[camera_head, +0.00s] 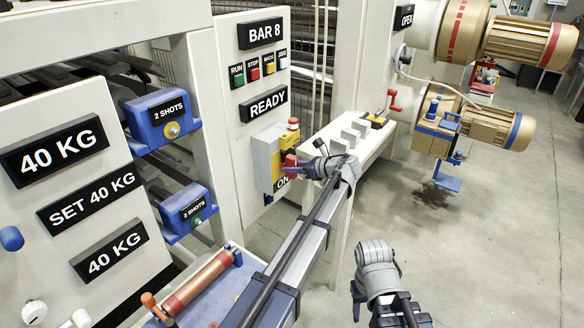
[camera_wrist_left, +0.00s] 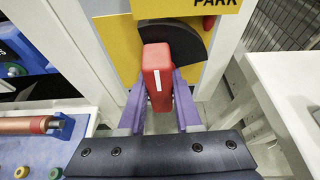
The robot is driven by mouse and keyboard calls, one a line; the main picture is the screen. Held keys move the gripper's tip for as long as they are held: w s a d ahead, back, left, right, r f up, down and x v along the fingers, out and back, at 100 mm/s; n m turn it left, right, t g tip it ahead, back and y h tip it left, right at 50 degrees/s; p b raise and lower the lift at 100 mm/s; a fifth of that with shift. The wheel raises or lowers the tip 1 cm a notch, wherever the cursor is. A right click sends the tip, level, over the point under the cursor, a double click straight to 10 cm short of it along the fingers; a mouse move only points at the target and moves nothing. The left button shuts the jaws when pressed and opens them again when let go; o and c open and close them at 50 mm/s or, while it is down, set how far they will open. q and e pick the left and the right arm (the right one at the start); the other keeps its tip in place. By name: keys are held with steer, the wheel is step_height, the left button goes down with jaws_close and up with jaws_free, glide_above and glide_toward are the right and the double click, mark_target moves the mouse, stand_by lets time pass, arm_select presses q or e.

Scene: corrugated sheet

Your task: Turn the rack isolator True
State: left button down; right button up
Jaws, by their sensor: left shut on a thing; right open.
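The rack isolator (camera_head: 266,158) is a grey and yellow box on the side of the white frame post, above a black "ON" label. Its red handle (camera_wrist_left: 158,75) carries a white line and stands upright in the left wrist view, in front of a black curved plate on a yellow panel. My left gripper (camera_head: 303,167) is at the isolator; in the left wrist view its purple fingers are shut on the red handle, one on each side. In the head view the gripper partly hides the handle. My right gripper (camera_head: 360,288) is open and empty over the floor.
A yellow "PARK" label (camera_wrist_left: 215,4) sits above the handle. A white bench (camera_head: 350,135) with grey blocks stands behind my left gripper. A blue tray (camera_head: 225,290) with a red-brown roller lies at the lower left.

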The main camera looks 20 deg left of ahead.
arm_select(q)
steer(key=shift+s+f, duration=0.1)
stand_by(0.4)
steer(key=c, duration=0.6)
jaws_free()
steer(key=p+v, duration=0.3)
steer(key=v, duration=0.4)
steer(key=shift+d+r, duration=0.2)
steer(key=shift+d, duration=0.2)
